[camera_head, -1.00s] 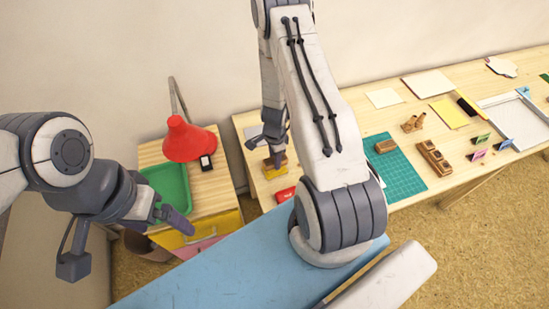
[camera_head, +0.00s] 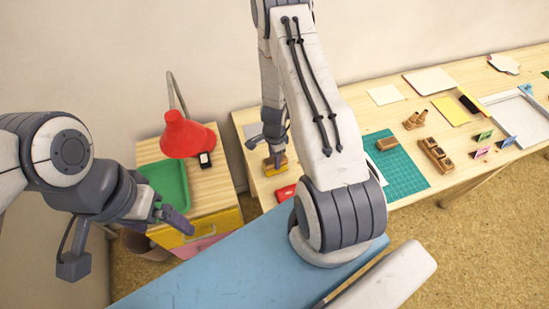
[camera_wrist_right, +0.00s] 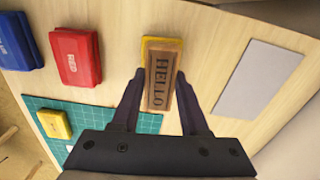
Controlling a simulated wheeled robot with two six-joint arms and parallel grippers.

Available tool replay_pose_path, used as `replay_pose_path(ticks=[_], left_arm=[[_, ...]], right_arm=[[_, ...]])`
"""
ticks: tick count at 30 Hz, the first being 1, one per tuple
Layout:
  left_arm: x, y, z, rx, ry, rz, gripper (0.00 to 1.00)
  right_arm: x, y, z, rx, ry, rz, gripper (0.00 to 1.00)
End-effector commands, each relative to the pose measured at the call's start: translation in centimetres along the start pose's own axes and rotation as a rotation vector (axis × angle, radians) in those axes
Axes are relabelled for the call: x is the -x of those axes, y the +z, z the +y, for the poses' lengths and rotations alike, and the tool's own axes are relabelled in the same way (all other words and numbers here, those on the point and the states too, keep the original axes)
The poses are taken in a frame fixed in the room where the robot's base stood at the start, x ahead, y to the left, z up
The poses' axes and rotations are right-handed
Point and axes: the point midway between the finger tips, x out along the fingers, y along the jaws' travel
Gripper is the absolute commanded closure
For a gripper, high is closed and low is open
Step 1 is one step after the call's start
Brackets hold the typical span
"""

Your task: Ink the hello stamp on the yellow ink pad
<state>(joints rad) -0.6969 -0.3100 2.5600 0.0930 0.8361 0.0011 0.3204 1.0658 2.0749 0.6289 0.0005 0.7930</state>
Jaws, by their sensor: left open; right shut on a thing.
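The hello stamp (camera_wrist_right: 162,80) is a wooden block with HELLO on its top. My right gripper (camera_wrist_right: 160,98) is shut on it, one finger on each side. The yellow ink pad (camera_wrist_right: 163,42) lies under the stamp, and its yellow edge shows at the far end and side. In the head view the stamp (camera_head: 275,158) is low over the yellow pad (camera_head: 276,169) and looks to be on it; I cannot be sure of contact. My left gripper (camera_head: 172,215) is open and empty, at the left, far from the pad.
A red pad (camera_wrist_right: 76,56) and a blue pad (camera_wrist_right: 18,40) lie beside the yellow pad. A green cutting mat (camera_wrist_right: 92,122) and a grey sheet (camera_wrist_right: 258,77) are near. A red lamp (camera_head: 187,135) and green tray (camera_head: 167,184) stand on the side cabinet. Wooden blocks (camera_head: 433,155) sit further right.

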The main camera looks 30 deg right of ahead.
Motion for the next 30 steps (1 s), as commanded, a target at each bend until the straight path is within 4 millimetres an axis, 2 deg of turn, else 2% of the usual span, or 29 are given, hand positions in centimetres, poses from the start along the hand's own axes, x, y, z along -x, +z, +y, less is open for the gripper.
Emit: replay_pose_path(ticks=[30], left_arm=[[-0.92,0.05,-0.07,0.000,0.000,0.000,0.06]], right_arm=[[-0.93,0.00,0.00,0.000,0.000,0.000,0.96]])
